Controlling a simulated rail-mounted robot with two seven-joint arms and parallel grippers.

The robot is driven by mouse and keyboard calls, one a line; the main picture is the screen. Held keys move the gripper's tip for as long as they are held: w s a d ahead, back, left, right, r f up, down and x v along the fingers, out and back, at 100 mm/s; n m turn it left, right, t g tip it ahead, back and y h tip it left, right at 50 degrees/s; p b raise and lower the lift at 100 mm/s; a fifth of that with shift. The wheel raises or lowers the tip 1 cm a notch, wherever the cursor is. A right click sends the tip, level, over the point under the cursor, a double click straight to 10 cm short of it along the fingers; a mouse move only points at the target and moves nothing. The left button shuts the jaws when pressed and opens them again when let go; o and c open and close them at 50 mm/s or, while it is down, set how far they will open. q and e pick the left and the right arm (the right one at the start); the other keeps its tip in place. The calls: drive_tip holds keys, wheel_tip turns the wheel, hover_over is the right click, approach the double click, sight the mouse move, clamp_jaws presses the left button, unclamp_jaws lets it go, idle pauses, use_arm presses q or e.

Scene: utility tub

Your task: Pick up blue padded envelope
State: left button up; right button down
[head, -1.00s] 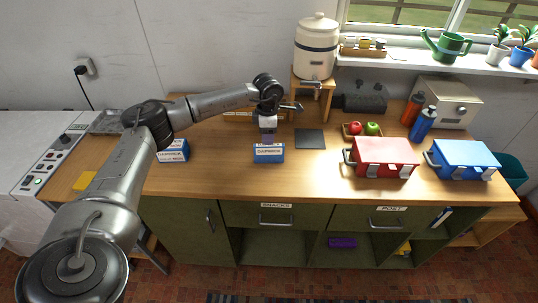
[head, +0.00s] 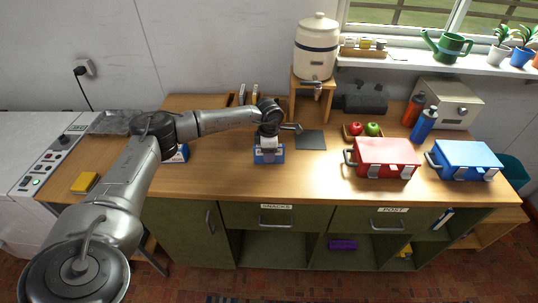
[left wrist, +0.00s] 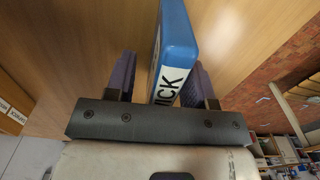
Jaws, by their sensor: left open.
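A blue, block-like package (head: 277,157) with a white label stands on the wooden counter near its front middle. In the left wrist view the package (left wrist: 178,35) shows label letters ending in "ICK". I cannot tell whether it is the padded envelope. My left gripper (head: 268,148) is right over it and hides its upper part. In the left wrist view the open fingers (left wrist: 160,78) are on either side of the package, which lies closer to the right-hand finger. A similar blue package (head: 178,155) is partly hidden behind my left arm. My right gripper is not in view.
A red case (head: 385,152) and a blue case (head: 466,154) stand at the right. A dark mat (head: 310,139) lies close by on the right. A water dispenser (head: 317,45) on a wooden stand is behind. A yellow block (head: 85,182) lies at far left.

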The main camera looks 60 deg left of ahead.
use_arm(q)
drive_tip(key=shift+c, duration=0.3)
clamp_jaws()
drive_tip(key=shift+r, duration=0.1)
